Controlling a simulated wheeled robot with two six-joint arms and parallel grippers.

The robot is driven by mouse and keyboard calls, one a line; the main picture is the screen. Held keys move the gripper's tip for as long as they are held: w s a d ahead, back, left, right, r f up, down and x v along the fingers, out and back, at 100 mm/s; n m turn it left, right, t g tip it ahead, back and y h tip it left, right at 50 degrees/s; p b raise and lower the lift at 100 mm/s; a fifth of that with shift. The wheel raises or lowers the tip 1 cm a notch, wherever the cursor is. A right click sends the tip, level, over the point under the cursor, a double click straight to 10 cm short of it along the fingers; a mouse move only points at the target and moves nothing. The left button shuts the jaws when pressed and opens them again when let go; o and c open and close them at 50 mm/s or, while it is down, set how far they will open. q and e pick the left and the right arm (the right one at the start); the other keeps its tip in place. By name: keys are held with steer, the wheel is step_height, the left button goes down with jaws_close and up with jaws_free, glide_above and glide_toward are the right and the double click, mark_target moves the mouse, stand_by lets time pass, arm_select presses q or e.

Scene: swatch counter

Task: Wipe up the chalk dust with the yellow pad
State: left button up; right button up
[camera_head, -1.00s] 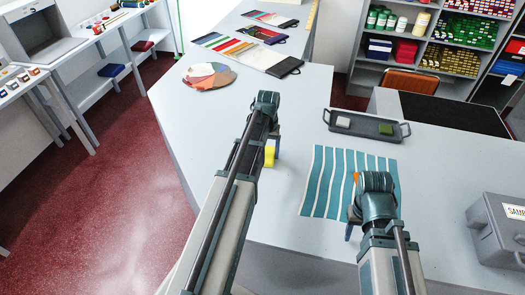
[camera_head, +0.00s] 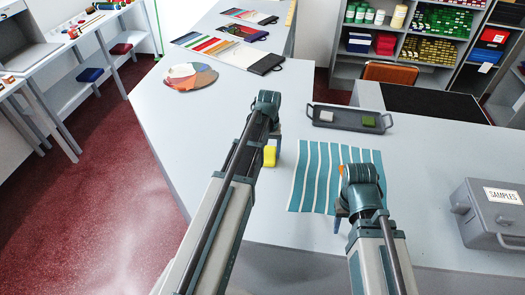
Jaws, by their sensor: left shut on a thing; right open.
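The yellow pad (camera_head: 269,156) shows just past the end of my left arm, above the light grey counter (camera_head: 215,125). My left gripper (camera_head: 271,146) is shut on it, with its fingers mostly hidden behind my own wrist. The pad is left of the teal and white striped cloth (camera_head: 309,178); I cannot tell whether it touches the counter. My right gripper (camera_head: 339,212) is over the cloth, open and mostly hidden by its wrist; a small orange patch shows beside it. I cannot make out any chalk dust.
A dark tray (camera_head: 338,123) with a white block (camera_head: 326,116) and a green block (camera_head: 368,121) lies beyond the cloth. A grey samples box (camera_head: 480,220) stands at the right. A colour disc (camera_head: 190,77) and swatch cards lie at the far left. The counter left of the pad is clear.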

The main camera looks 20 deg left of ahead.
arm_select(q)
steer(key=shift+w+d, duration=0.2)
steer(key=shift+d, duration=0.7)
steer(key=shift+w+d, duration=0.15)
steer(key=shift+d, duration=0.75)
steer(key=shift+w+a, duration=0.2)
steer(key=shift+w, duration=0.9)
steer(key=shift+s+a+f, duration=0.1)
steer(key=shift+s+a, duration=0.2)
steer(key=shift+a, duration=0.7)
steer(key=shift+s+a, duration=0.25)
steer(key=shift+a, duration=0.7)
arm_select(e)
steer(key=shift+d+f, duration=0.1)
arm_select(q)
steer(key=shift+s+a, duration=0.2)
steer(key=shift+a, duration=0.75)
steer(key=shift+s+a, duration=0.15)
steer(key=shift+a, duration=0.8)
steer(key=shift+a, duration=0.15)
